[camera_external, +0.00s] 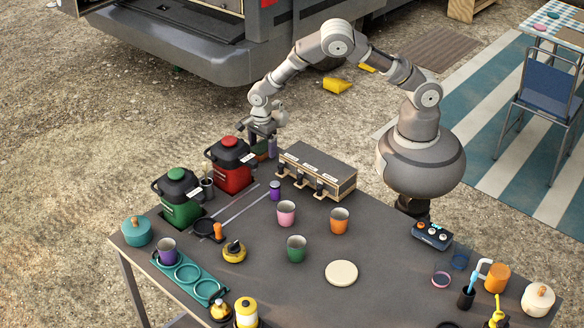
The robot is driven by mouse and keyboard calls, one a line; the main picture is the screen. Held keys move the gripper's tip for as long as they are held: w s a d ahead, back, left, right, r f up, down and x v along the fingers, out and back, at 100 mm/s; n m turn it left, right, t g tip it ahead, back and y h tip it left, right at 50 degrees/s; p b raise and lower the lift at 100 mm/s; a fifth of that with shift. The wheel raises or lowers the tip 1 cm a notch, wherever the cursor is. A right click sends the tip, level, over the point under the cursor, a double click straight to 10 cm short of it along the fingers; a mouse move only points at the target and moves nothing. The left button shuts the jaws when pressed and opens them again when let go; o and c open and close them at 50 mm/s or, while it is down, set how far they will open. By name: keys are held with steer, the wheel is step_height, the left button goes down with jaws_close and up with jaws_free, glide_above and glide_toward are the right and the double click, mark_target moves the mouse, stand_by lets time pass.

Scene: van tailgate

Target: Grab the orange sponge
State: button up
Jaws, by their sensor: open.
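I cannot clearly pick out an orange sponge in this view. My gripper (265,146) is open and points down at the far left edge of the dark table, just right of the red dispenser (231,166) and left of the wooden box. Small dark green and purple shapes show around its fingers, too small to identify. Orange things in view are an orange cup (339,221) in the middle of the table, an orange cylinder (497,278) at the right, and a small orange piece (218,231) by the black pan.
A wooden box with black levers (317,171) stands right of my gripper. A green dispenser (181,199), pink cup (286,213), green cup (296,248) and cream disc (341,273) are on the table (390,250). A teal cup rack (184,272) lies front left.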

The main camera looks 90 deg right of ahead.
steer(key=shift+f, duration=0.5)
steer(key=shift+r, duration=0.15)
steer(key=c, duration=1)
